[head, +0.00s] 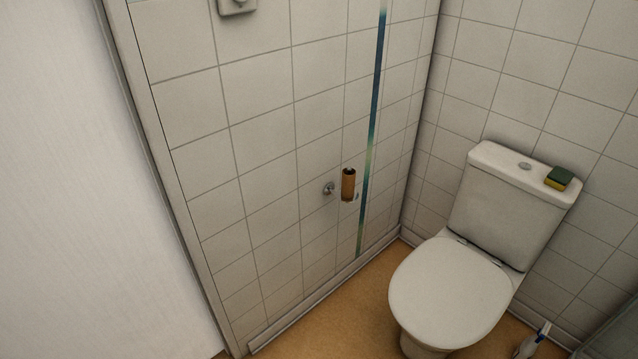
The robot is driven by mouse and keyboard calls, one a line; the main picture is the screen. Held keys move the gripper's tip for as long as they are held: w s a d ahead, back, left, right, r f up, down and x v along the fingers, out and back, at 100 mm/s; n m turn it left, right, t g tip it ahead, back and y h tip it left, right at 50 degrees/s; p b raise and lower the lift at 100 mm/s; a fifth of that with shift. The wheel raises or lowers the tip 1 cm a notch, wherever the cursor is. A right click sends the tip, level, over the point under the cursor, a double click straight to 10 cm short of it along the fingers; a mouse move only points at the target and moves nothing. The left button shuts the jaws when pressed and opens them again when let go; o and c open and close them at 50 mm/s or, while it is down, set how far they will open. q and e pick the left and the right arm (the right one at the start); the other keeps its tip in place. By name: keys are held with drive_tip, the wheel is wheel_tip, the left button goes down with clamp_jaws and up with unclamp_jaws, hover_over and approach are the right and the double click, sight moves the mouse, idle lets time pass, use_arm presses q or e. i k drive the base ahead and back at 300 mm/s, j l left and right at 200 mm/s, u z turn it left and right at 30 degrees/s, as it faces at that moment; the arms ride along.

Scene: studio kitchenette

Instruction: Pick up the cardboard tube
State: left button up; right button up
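The cardboard tube (348,185) is a small brown cylinder with a dark open top end. It appears upright, close to the tiled wall, beside a small metal wall fitting (329,188). A bit of metal also shows at its lower right edge. I cannot tell exactly how the tube is held there. Neither of my grippers shows in the head view.
A white toilet (450,292) with its lid down stands to the right. A green and yellow sponge (559,178) lies on its cistern (507,205). Brown floor (340,315) is clear left of the toilet.

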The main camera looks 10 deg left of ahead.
sight(348, 182)
drive_tip(key=i+l+u, duration=0.1)
drive_tip(key=i+l, duration=0.75)
